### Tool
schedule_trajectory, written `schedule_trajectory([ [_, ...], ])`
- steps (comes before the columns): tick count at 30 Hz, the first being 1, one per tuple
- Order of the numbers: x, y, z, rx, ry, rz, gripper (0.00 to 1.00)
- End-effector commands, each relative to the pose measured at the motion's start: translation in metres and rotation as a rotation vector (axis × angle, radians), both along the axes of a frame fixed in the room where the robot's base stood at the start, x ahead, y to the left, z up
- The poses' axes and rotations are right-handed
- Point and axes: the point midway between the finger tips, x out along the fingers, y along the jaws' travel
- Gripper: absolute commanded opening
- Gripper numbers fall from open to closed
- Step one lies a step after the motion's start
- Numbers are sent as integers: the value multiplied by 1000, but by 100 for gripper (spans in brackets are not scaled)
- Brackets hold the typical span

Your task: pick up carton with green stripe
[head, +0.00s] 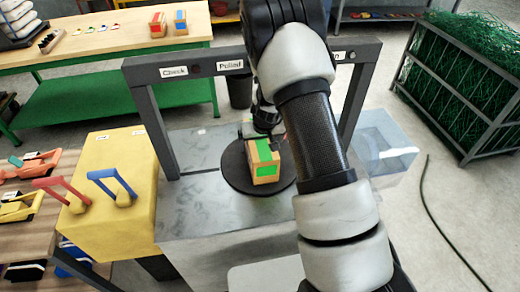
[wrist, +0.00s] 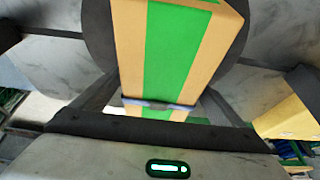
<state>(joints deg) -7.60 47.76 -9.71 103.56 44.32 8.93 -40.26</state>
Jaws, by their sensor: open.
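The carton with green stripe (head: 264,161) is tan, with a green band and a green end face. It sits on a black round plate (head: 236,178) on the grey metal counter. My gripper (head: 262,134) is just behind and above the carton in the head view, partly hidden by my arm. In the wrist view the carton (wrist: 170,50) fills the upper middle, with its green band running toward the jaws. My gripper (wrist: 160,104) is open, with a dark finger on either side of the carton's near end. Contact cannot be told.
A grey frame (head: 185,69) with labels stands over the counter (head: 190,215). A yellow box (head: 115,160) with red and blue levers stands at left. Red-striped (head: 157,25) and blue-striped (head: 181,22) cartons sit on the back bench. A clear bin (head: 385,140) stands right.

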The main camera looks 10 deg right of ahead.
Motion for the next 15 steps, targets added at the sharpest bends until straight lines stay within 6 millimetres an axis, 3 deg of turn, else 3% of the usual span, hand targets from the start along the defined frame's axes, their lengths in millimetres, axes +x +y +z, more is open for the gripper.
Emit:
schedule_trajectory([
  [2, 0, 0, 0, 0, 0, 0, 92],
  [12, 0, 0, 0, 0, 1, 0, 36],
  [15, 1, 0, 2, 0, -3, 0, 24],
])
